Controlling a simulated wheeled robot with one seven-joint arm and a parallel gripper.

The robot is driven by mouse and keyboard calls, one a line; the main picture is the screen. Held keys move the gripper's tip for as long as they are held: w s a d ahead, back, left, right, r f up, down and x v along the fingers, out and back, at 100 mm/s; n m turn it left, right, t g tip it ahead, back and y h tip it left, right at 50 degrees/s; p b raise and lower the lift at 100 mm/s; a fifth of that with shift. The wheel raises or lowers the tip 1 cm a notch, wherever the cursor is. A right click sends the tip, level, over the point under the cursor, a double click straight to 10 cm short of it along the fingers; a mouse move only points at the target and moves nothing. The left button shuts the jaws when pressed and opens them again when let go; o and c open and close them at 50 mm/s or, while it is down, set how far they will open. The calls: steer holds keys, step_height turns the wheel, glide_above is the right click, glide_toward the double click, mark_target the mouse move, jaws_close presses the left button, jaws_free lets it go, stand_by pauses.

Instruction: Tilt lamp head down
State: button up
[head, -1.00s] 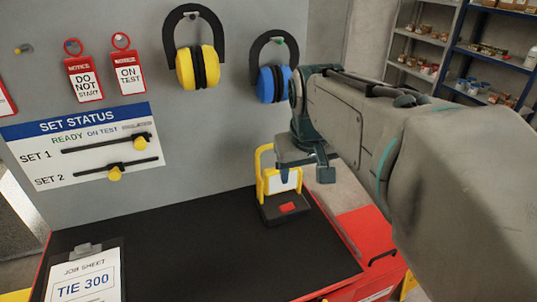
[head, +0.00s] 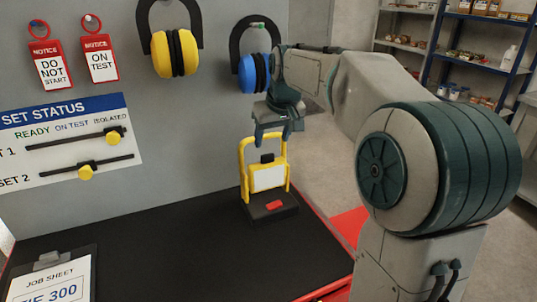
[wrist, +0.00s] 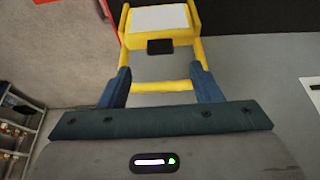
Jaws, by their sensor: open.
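The work lamp (head: 268,178) stands on the black bench top, with a yellow frame, a pale panel and a dark base carrying a red switch (head: 274,205). Its head is upright, with the panel facing forward. In the wrist view the lamp head (wrist: 158,20) is at the top, and its yellow handle bar (wrist: 160,87) crosses between my fingers. My gripper (head: 274,136) is at the top of the lamp frame. In the wrist view my gripper (wrist: 163,85) is open, its fingers on either side of the yellow frame. I cannot tell whether they touch it.
A grey panel behind holds yellow earmuffs (head: 175,53), blue earmuffs (head: 253,75) close to my arm, red tags and a status board (head: 70,140). A clipboard (head: 50,280) lies at the front left. The middle of the bench top (head: 170,240) is clear.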

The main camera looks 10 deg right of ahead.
mark_target(268, 155)
steer(key=x, duration=0.7)
steer(key=shift+f, duration=0.1)
jaws_close()
